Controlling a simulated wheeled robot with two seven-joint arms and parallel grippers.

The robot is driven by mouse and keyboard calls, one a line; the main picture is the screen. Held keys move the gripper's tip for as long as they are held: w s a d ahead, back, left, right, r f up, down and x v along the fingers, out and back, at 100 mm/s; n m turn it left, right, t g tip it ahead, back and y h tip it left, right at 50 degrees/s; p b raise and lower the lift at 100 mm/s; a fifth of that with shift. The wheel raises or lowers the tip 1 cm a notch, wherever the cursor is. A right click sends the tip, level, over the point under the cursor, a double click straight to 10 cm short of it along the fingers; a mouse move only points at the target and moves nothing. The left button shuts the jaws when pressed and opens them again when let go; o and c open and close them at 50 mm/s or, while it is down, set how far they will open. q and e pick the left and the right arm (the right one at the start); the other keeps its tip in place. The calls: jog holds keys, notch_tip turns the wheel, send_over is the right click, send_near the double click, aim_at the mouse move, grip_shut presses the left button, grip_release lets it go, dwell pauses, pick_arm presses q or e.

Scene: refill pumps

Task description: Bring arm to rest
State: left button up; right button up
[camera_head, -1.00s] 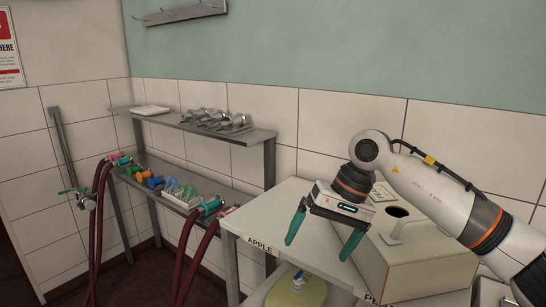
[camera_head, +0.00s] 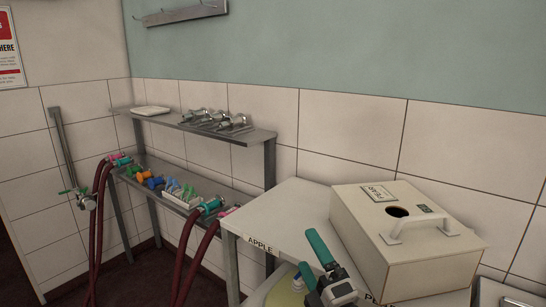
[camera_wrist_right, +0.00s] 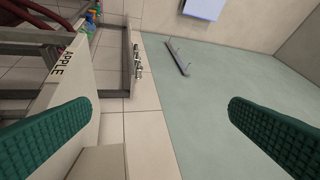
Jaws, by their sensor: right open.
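My right gripper (camera_head: 320,268) is low in the head view, in front of the white table (camera_head: 300,213) and left of the cream box (camera_head: 405,265). Its green fingers show at the bottom of that view, and the arm behind it is out of frame. In the right wrist view the two green fingers (camera_wrist_right: 160,135) stand wide apart with nothing between them. The gripper is open and empty. My left gripper is in neither view.
The cream box has a round hole and a handle on top. A metal shelf (camera_head: 205,128) with fittings stands left, with red hoses (camera_head: 185,262) in front. A yellowish container (camera_head: 284,293) is below the table, partly hidden by the gripper. The wall rack (camera_head: 185,12) hangs above.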

jog(key=s+d+f+m+g+h, duration=0.3)
jog(key=s+d+f+m+h, duration=0.15)
jog(key=f+m, duration=0.3)
jog(key=s+d+f+m+g+h, duration=0.3)
jog(key=d+f+m, duration=0.25)
jog(key=f, duration=0.35)
jog(key=s+d+f+m+g, duration=0.2)
jog(key=s+f+m+g, duration=0.3)
jog(key=s, duration=0.6)
jog(key=s+d+f+m+g, duration=0.1)
jog(key=s+f+m+g, duration=0.3)
jog(key=s+f+g, duration=0.45)
notch_tip(320, 180, down, 22)
jog(key=s+t, duration=0.2)
jog(key=s+d+f+n+g, duration=0.1)
jog(key=s+d+f, duration=0.2)
jog(key=s+f, duration=1.3)
notch_tip(320, 180, down, 2)
jog(key=shift+s+f, duration=0.2)
jog(key=shift+s, duration=0.15)
jog(key=shift+d+g+h, duration=0.1)
jog(key=shift+g+h, duration=0.15)
